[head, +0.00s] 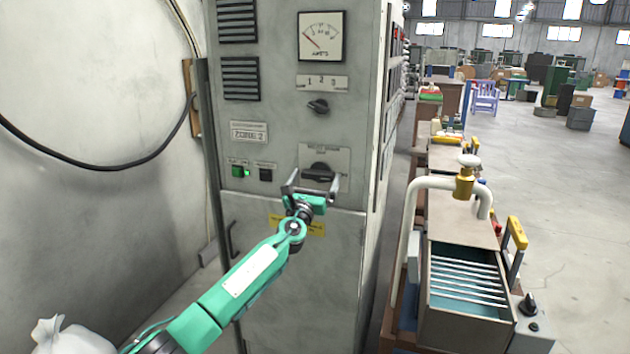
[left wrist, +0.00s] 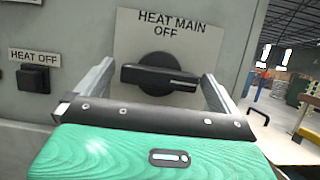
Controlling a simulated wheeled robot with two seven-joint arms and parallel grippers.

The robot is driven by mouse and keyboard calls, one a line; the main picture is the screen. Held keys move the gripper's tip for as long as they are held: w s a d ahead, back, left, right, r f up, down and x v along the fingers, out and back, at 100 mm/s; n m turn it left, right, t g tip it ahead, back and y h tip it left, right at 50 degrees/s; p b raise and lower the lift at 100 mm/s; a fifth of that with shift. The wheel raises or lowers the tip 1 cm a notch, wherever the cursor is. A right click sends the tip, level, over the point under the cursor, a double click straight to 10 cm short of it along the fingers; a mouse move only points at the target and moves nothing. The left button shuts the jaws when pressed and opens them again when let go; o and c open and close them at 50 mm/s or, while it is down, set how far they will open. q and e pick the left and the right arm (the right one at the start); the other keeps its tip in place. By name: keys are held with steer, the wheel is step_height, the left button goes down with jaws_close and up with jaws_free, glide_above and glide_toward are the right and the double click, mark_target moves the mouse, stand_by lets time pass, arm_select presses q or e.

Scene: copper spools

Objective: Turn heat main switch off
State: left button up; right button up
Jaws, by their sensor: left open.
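The heat main switch (head: 318,171) is a black rotary knob on the grey cabinet front. In the left wrist view the knob (left wrist: 160,74) has a nearly horizontal bar handle, its white line towards the right end. The plate (left wrist: 205,52) above it reads HEAT MAIN, with OFF at top centre. My left gripper (head: 313,185) is open in front of the knob. In the left wrist view its fingers stand one on each side of the handle; whether they touch it I cannot tell. My right gripper is not in view.
A lit green button (head: 238,171) and a black HEAT OFF button (left wrist: 34,79) sit left of the knob. A smaller knob (head: 318,106) and a gauge (head: 322,36) are above. A bench with a tap (head: 465,182) and open drawer stands right of the cabinet.

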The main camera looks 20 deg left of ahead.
arm_select(q)
steer(key=shift+w+r, duration=0.1)
steer(key=c, duration=0.9)
steer(key=shift+o, duration=0.2)
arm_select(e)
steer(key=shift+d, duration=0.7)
